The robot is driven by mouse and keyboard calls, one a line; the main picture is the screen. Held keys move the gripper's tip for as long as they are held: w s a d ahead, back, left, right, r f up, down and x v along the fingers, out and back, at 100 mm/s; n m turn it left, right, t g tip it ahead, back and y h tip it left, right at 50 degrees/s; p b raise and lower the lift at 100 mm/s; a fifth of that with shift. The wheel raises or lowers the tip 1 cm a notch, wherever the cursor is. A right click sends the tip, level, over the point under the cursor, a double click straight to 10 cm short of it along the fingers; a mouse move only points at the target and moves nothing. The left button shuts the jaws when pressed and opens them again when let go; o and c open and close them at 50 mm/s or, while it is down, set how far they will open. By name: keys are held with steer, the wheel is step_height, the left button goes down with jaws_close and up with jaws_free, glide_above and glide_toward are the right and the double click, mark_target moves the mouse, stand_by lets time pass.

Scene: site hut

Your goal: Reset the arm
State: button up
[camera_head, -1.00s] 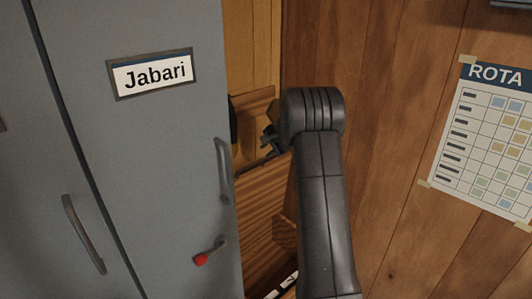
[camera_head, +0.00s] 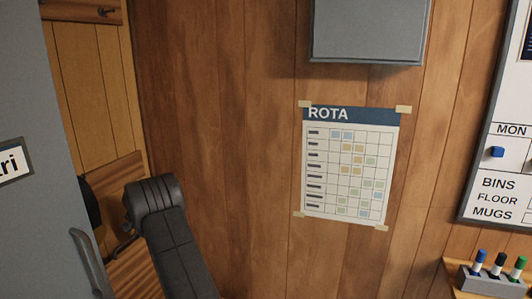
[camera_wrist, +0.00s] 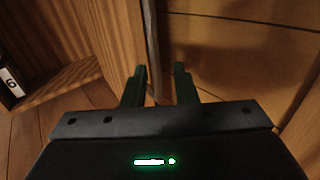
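My gripper shows in the wrist view (camera_wrist: 159,82) with its two dark fingers apart and nothing between them. A thin grey upright edge and wooden boards lie beyond the fingertips. In the head view my black arm rises at the lower left, beside the grey locker door. The gripper itself is mostly hidden there behind the arm.
The grey locker (camera_head: 35,215) stands at the left, with a name plate (camera_head: 12,163) cut off by the frame. A rota sheet (camera_head: 349,165) is taped to the wood wall below a grey box (camera_head: 368,30). A whiteboard (camera_head: 505,160) and a pen holder (camera_head: 490,281) are at the right.

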mark_target(132, 237)
steer(key=x, duration=0.4)
steer(key=shift+p, duration=0.35)
steer(key=shift+f, duration=0.15)
steer(key=shift+f, duration=0.1)
